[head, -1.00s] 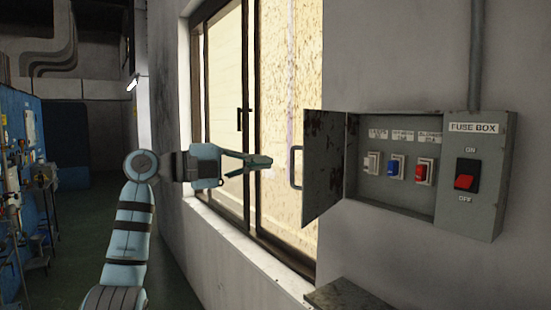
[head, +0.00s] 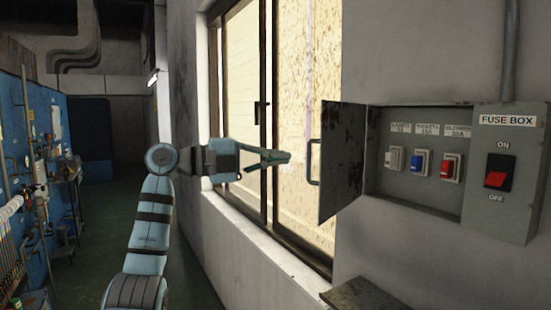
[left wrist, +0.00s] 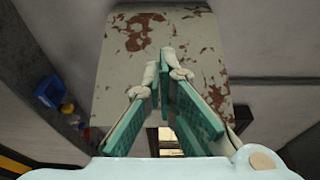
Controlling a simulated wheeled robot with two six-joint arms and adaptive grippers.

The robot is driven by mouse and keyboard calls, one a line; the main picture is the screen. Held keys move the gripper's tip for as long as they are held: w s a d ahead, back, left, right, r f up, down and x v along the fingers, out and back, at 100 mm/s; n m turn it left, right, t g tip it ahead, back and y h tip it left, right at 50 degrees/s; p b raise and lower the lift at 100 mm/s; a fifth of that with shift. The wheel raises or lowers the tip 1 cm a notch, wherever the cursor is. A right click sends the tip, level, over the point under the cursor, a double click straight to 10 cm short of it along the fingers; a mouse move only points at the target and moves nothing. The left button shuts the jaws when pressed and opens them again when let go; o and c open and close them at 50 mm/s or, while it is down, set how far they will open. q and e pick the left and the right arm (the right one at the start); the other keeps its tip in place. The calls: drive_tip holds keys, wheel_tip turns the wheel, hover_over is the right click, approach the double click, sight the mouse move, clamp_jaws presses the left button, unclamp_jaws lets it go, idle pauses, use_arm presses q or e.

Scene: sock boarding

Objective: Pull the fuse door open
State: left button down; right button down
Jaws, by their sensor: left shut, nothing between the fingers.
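The fuse door (head: 342,160) stands open at the left side of the grey fuse box (head: 520,190), swung out from the wall. Its handle (head: 313,162) is on its free left edge. Inside the box are a white switch (head: 395,158), a blue switch (head: 419,163) and a red switch (head: 449,167). My left gripper (head: 288,159) is shut and empty, left of the handle and apart from it. In the left wrist view the fingers (left wrist: 163,72) are together in front of a rusty, pale panel (left wrist: 185,30), which looks like the door. My right gripper is not in view.
A window (head: 270,110) with a sill (head: 270,245) lies behind my left arm. A red main switch (head: 497,179) is on the box's right part. A grey ledge (head: 365,295) sits below the box. Blue tool panels (head: 60,130) stand at the far left.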

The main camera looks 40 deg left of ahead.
use_arm(q)
drive_tip(key=shift+s+r, duration=0.1)
drive_tip(key=shift+s, duration=0.25)
